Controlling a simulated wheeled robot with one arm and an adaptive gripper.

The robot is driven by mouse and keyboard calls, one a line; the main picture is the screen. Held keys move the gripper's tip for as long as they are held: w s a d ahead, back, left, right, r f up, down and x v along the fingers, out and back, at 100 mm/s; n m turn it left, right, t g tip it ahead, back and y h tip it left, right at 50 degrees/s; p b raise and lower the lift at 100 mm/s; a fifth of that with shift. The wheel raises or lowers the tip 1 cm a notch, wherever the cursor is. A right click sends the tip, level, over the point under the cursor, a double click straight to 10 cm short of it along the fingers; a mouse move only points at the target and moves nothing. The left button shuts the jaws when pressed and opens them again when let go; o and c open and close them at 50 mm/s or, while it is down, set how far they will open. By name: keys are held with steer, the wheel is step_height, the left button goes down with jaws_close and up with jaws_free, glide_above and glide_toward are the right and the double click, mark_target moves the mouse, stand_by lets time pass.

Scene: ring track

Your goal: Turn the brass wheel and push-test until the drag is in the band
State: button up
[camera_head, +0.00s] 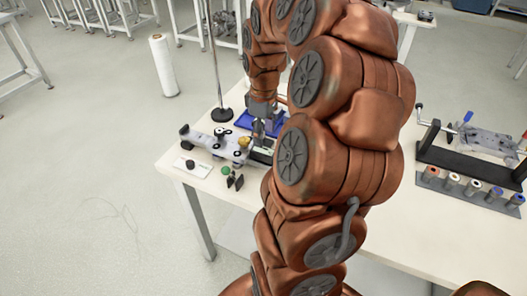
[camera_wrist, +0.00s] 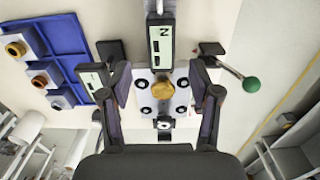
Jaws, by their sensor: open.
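The brass wheel (camera_wrist: 175,91) sits on a white carriage (camera_wrist: 152,101) with dark round rollers in the wrist view. In the head view the brass wheel (camera_head: 243,141) shows small and yellow beside my gripper (camera_head: 261,131). In the wrist view my gripper (camera_wrist: 163,82) is open, with one finger on each side of the brass wheel and gaps to both; the height between them is hard to tell. A readout marked N (camera_wrist: 161,45) lies just beyond the wheel; its number is not legible. A lever with a green knob (camera_wrist: 251,84) stands to the right.
A blue tray (camera_wrist: 61,29) with brass and other ring parts in holders lies at the left in the wrist view. In the head view a stand rod (camera_head: 215,60) rises behind the carriage. A black rack with colored rollers (camera_head: 475,188) is at the right.

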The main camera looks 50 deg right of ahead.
mark_target(263, 150)
steer(key=shift+a+f+p, duration=0.1)
steer(key=shift+f+p, duration=0.55)
steer(key=shift+f, duration=2.85)
jaws_close()
